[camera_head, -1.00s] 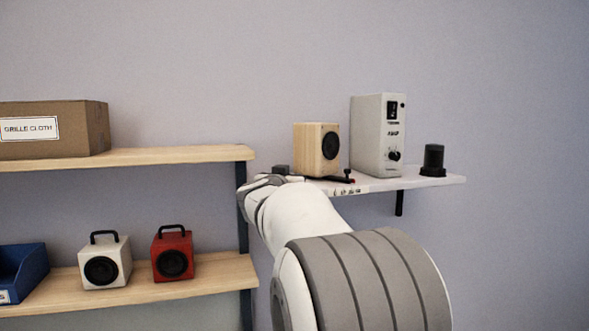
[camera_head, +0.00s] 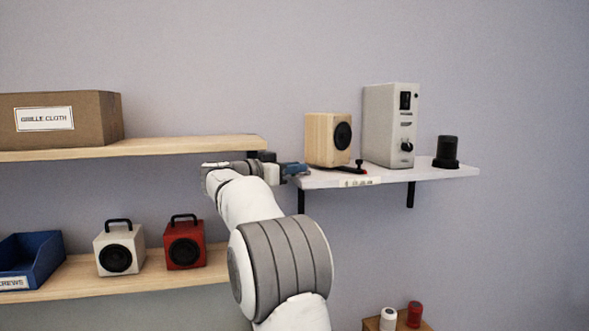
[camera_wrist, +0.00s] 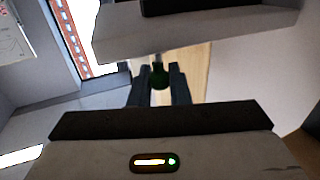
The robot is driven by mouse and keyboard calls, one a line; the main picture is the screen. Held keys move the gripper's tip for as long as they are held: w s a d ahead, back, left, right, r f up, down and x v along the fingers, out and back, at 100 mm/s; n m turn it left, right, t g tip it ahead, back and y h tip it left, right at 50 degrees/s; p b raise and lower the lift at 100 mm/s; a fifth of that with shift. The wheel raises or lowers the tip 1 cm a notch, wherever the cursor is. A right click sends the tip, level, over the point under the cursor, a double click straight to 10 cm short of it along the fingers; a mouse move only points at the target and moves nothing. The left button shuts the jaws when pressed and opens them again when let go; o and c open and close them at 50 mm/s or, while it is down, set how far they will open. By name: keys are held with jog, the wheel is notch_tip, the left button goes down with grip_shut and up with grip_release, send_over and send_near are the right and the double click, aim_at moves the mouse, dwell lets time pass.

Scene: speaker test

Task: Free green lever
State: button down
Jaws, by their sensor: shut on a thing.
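In the head view my gripper (camera_head: 297,169) is at the left end of the small white shelf (camera_head: 440,176), and the green lever cannot be made out there. A wooden speaker (camera_head: 319,140) stands on that shelf, with a black lever with a red tip (camera_head: 350,168) at its foot.
A grey amplifier (camera_head: 378,125) and a black cylinder (camera_head: 446,152) stand on the white shelf. Wooden shelves at left hold a cardboard box (camera_head: 90,115), a blue bin (camera_head: 45,258), a white speaker (camera_head: 117,248) and a red speaker (camera_head: 184,244). White and red canisters stand low at right.

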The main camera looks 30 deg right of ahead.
jog(key=shift+r, duration=0.1)
dwell(0.3)
jog(key=c, duration=1.4)
grip_release()
jog(key=shift+c, duration=0.2)
jog(key=a+b, duration=0.2)
jog(key=a, duration=0.6)
jog(key=shift+s, duration=0.25)
jog(key=shift+d, duration=0.1)
